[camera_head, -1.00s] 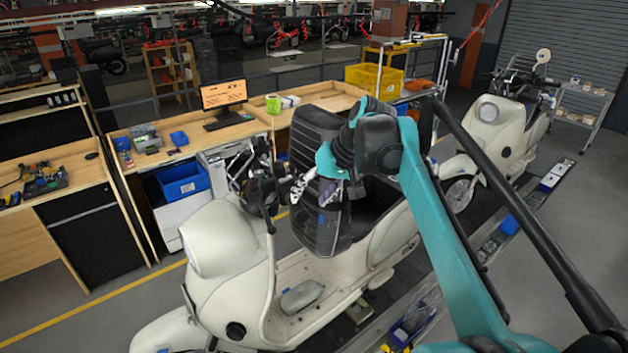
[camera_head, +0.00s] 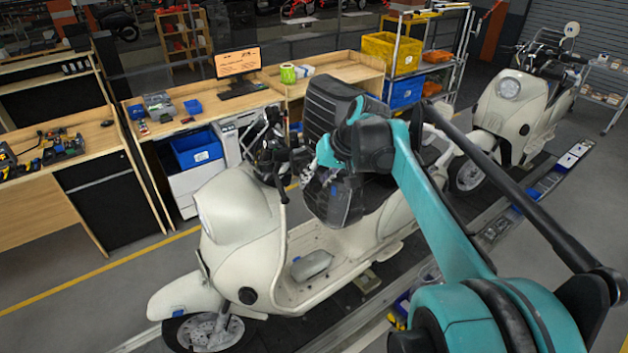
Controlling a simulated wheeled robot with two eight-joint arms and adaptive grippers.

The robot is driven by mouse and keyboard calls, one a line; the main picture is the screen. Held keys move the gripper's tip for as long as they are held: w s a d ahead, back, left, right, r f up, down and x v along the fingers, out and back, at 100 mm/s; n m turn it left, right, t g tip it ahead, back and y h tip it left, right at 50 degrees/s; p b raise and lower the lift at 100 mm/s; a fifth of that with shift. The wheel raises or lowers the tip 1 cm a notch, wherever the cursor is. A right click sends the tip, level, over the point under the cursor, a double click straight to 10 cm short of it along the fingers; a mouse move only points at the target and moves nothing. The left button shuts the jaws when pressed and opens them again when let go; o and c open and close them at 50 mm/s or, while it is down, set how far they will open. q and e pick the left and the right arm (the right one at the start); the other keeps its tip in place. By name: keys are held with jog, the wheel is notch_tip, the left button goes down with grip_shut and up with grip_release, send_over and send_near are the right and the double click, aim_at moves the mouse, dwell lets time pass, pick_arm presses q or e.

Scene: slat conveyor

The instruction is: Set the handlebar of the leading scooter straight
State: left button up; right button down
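The leading scooter (camera_head: 235,215) is cream-white and stands nearest, its front at the lower left. Its dark handlebar (camera_head: 272,155) sits above the front shield, with levers and cables bunched around it. Its exact angle is hard to read. My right gripper (camera_head: 318,176) is just right of the handlebar, with a visible gap. Its small silver fingers show against a dark ribbed shape (camera_head: 325,110), and their opening is unclear. My teal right arm comes in from the lower right and hides part of the seat. My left gripper is not in view.
A second cream scooter (camera_head: 510,115) stands behind at the right on the same line. Workbenches (camera_head: 140,130) with a monitor (camera_head: 237,62) and a blue bin (camera_head: 197,150) run along the far left side. The floor at lower left (camera_head: 90,310) is clear.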

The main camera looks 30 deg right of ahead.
jog(key=c, duration=2.2)
grip_release()
grip_shut()
jog(key=shift+s+d+f+n+b, duration=0.2)
jog(key=shift+d+f+n+b, duration=0.1)
jog(key=shift+d+f+b, duration=0.25)
jog(key=shift+s+d+f+n+y+b, duration=0.15)
jog(key=shift+d+f, duration=0.05)
jog(key=shift+d, duration=0.35)
jog(key=shift+s+d+f+n+y+b, duration=0.15)
jog(key=shift+d, duration=0.35)
jog(key=shift+d+f, duration=0.1)
